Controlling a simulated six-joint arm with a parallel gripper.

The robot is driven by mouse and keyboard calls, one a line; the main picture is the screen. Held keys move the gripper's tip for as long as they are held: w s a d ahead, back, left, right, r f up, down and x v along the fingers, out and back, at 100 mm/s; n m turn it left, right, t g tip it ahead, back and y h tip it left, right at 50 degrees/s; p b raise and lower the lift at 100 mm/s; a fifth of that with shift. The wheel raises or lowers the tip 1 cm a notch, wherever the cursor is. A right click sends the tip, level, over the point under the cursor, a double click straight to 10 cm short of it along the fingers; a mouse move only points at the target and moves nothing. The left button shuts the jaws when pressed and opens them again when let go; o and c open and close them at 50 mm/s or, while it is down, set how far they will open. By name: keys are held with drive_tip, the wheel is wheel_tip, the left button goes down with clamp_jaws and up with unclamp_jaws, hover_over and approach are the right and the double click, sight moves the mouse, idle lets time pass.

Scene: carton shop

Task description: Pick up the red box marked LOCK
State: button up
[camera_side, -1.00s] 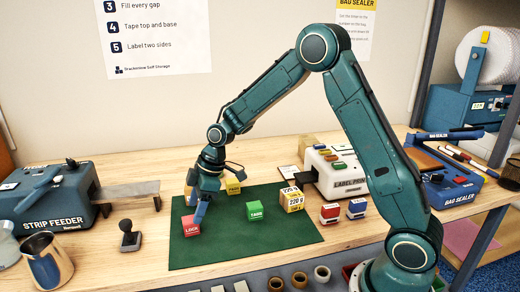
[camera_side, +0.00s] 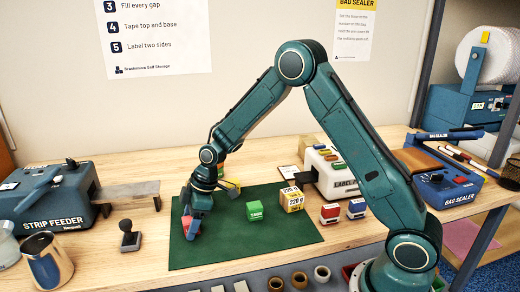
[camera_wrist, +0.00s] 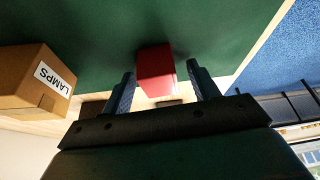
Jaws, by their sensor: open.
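The red box (camera_wrist: 157,72) shows in the wrist view on the green mat (camera_wrist: 90,25), in the gap between my two fingertips, with some room on either side. Its LOCK label is not visible now. In the side view my gripper (camera_side: 191,229) is low at the left part of the mat (camera_side: 285,240), pointing down at the red box (camera_side: 187,222), which it mostly hides. My gripper is open, with a blue finger on each side of the box. I cannot tell whether either finger touches it.
A brown LAMPS carton (camera_wrist: 22,85) is close on the left in the wrist view. A green box (camera_side: 255,211) and a yellow-white carton (camera_side: 292,200) stand to the right on the mat. The strip feeder (camera_side: 50,205), stamp (camera_side: 130,237) and metal cup (camera_side: 48,262) are at left.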

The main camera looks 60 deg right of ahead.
sight(190, 220)
idle(0.3)
drive_tip(key=c, duration=1.1)
drive_tip(key=shift+r, duration=0.15)
wheel_tip(190, 220, up, 20)
drive_tip(key=shift+f, duration=0.1)
idle(0.4)
